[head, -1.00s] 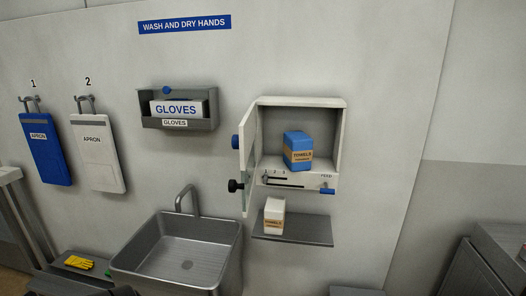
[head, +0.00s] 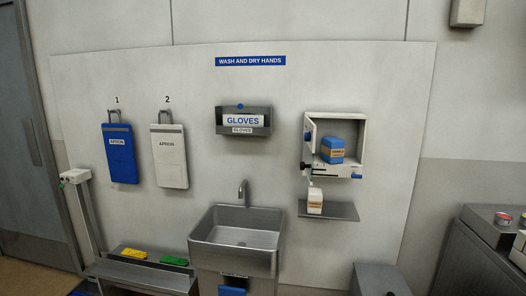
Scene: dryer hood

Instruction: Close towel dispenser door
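The towel dispenser (head: 349,121) is a white wall box on the right part of the panel. Its door (head: 310,142) is hinged at the left and stands open, swung out toward me, with a dark knob on it. Inside sits a blue towel pack (head: 332,150) with a tan label. A white towel pack (head: 315,201) with a tan label stands on the grey shelf (head: 340,211) below. Neither of my grippers shows in the head view.
A steel sink (head: 208,224) with a tap stands left of the shelf. A gloves holder (head: 266,128) and two hanging aprons, blue (head: 120,155) and white (head: 169,158), are further left. A grey counter (head: 470,250) stands at the right. Yellow (head: 134,254) and green (head: 174,261) items lie at lower left.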

